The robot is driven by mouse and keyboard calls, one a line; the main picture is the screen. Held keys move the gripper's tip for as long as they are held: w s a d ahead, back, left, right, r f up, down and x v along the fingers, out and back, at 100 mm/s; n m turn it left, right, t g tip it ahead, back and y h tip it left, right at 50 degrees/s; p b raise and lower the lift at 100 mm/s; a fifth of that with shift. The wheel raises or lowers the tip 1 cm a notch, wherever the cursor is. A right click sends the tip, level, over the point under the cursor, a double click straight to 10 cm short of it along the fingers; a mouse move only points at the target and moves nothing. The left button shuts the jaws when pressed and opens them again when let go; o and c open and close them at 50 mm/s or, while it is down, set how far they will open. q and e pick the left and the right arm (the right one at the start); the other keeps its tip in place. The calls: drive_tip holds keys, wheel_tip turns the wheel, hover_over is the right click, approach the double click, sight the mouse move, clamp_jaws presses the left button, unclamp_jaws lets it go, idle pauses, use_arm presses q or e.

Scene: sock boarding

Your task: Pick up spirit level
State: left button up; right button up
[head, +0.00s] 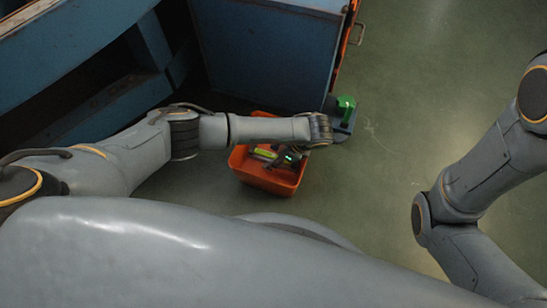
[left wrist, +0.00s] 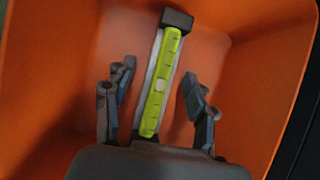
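The spirit level (left wrist: 159,85) has a yellow-green body with a pale edge and dark end caps. It lies inside the orange bin (left wrist: 255,75) in the left wrist view. In the head view a yellow-green part of it shows (head: 264,153) in the bin (head: 270,181). My left gripper (left wrist: 157,80) is open, with one finger on each side of the level and a gap on both sides. The level's near end is partly hidden by the gripper's palm. My right arm shows at the right of the head view, but its gripper is out of frame.
The bin stands on the green floor (head: 400,150), close to a blue cabinet (head: 265,55). A blue object with a bright green part (head: 346,105) stands at the cabinet's corner, just past the bin. A blue shelf frame (head: 70,40) is at the left. The floor to the right is clear.

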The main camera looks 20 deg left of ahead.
use_arm(q)
clamp_jaws()
drive_tip(key=shift+r, duration=0.15)
